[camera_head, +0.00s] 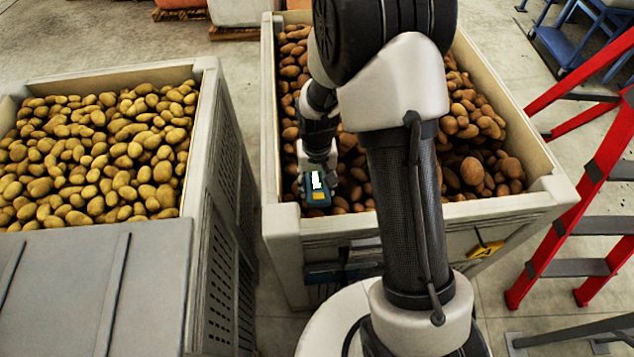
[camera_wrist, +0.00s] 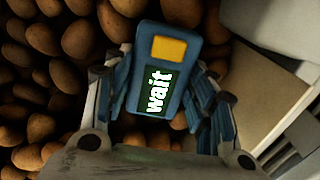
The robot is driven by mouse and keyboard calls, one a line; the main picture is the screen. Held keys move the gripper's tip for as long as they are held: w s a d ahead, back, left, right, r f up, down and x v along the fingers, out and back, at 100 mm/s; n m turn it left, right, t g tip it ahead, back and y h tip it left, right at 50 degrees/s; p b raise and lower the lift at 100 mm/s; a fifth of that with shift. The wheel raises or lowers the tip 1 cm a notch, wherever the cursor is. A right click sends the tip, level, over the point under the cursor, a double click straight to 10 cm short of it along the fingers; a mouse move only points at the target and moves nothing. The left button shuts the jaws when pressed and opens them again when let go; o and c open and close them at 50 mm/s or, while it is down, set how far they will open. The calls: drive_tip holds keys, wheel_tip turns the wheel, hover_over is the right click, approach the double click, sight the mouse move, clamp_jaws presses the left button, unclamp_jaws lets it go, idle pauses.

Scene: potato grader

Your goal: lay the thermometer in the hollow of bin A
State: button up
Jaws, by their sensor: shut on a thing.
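The thermometer (camera_wrist: 165,75) is a blue device with an orange button and a display reading "wait". In the wrist view it sits between the two fingers of my gripper (camera_wrist: 152,85), which is shut on it. In the head view the thermometer (camera_head: 316,187) is held over the front wall of the middle bin, near its left corner. My arm covers the bin's middle, and I cannot make out a hollow.
Another bin (camera_head: 213,95) with yellowish potatoes stands at the left, with a grey panel (camera_head: 95,285) in front. A red ladder (camera_head: 590,180) stands at the right. A narrow strip of floor (camera_head: 240,90) separates the bins.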

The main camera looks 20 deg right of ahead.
drive_tip(key=o, duration=1.2)
wheel_tip(320, 180, up, 12)
drive_tip(key=p, duration=0.5)
wheel_tip(320, 180, up, 7)
drive_tip(key=t, duration=0.1)
hover_over(317, 186)
drive_tip(key=s, duration=0.2)
drive_tip(key=s+r+t, duration=0.1)
drive_tip(key=s+r, duration=0.3)
drive_tip(key=s, duration=0.2)
drive_tip(key=s+r+n+t, duration=0.1)
drive_tip(key=s+r, duration=0.4)
drive_tip(key=s, duration=0.2)
drive_tip(key=s+r+n+t, duration=0.1)
drive_tip(key=s+r, duration=0.3)
drive_tip(key=s, duration=0.2)
drive_tip(key=shift+s+r+t, duration=0.15)
drive_tip(key=shift+r+t, duration=0.05)
drive_tip(key=shift+t, duration=0.1)
